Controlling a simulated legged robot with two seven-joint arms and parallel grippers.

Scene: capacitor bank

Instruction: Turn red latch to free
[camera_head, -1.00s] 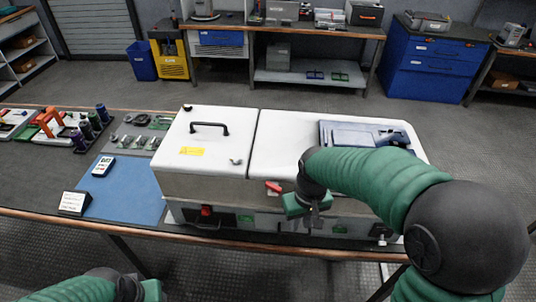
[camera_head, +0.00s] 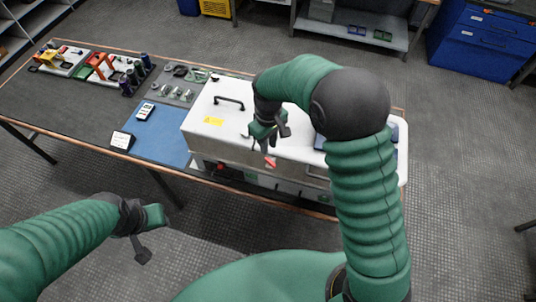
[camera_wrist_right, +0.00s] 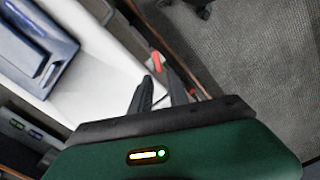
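The red latch (camera_head: 270,161) is a small lever at the upper front edge of the white cabinet (camera_head: 222,102), near the seam of its lids. My right gripper (camera_head: 276,139) is just above and behind the latch in the head view. In the right wrist view the red latch (camera_wrist_right: 156,60) shows just beyond the tips of my two dark fingers (camera_wrist_right: 160,80). The fingers stand apart, with nothing held between them. My left gripper (camera_head: 150,236) is low in front of the table, away from the cabinet; its finger gap is unclear.
A blue mat (camera_head: 161,131) with a handheld meter (camera_head: 145,111) and a small sign (camera_head: 122,141) lies left of the cabinet. A dark blue tray (camera_wrist_right: 35,48) rests on the cabinet's lid. A black handle (camera_head: 229,101) stands up on the left lid.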

